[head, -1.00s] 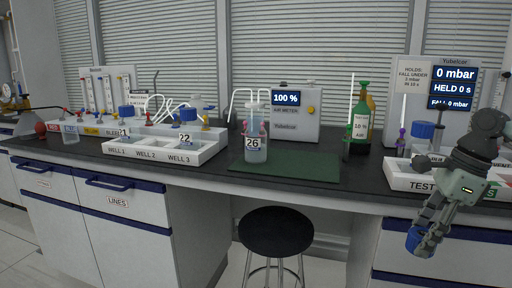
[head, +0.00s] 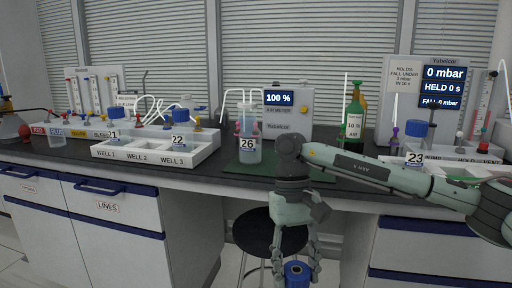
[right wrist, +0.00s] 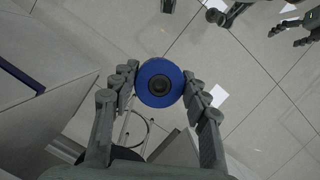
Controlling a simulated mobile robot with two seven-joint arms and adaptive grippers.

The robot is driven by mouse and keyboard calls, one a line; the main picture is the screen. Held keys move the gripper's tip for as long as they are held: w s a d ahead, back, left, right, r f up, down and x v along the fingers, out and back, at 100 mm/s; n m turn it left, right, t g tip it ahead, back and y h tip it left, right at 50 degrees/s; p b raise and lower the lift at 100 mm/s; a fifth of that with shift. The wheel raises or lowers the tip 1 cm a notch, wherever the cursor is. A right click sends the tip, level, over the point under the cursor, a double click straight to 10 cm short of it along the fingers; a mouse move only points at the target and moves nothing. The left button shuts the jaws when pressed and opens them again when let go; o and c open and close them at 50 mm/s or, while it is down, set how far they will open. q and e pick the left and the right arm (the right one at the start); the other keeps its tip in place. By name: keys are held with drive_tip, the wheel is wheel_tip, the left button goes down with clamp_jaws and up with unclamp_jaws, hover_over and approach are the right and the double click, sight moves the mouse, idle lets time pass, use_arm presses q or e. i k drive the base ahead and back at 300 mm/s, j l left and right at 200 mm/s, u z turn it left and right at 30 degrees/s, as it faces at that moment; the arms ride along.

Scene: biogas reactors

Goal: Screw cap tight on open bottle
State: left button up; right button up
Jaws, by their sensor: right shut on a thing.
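The open bottle, labelled 26 (head: 249,150), stands upright on the green mat (head: 318,177) on the bench, with no blue cap on it and a tube rising at its top. My right gripper (head: 297,268) is shut on the blue cap (head: 297,276), low in front of the bench and below the bottle. The right wrist view shows the cap (right wrist: 159,83) between both fingers (right wrist: 160,85), its round face with a dark centre turned to the camera. My left gripper is not in the head view.
A white well rack (head: 150,155) with capped bottles 21 (head: 117,125) and 22 (head: 180,128) stands at left. The air meter (head: 289,115) and green bottle (head: 354,125) stand behind the mat. Capped bottle 23 (head: 415,147) is at right. A black stool (head: 262,232) is below.

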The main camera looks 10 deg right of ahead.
sight(251, 136)
drive_tip(key=i+j+z, duration=0.15)
drive_tip(key=j+z, duration=0.3)
drive_tip(key=j, duration=0.15)
drive_tip(key=j+z, duration=0.5)
drive_tip(key=i+j, duration=0.05)
drive_tip(key=j, duration=0.1)
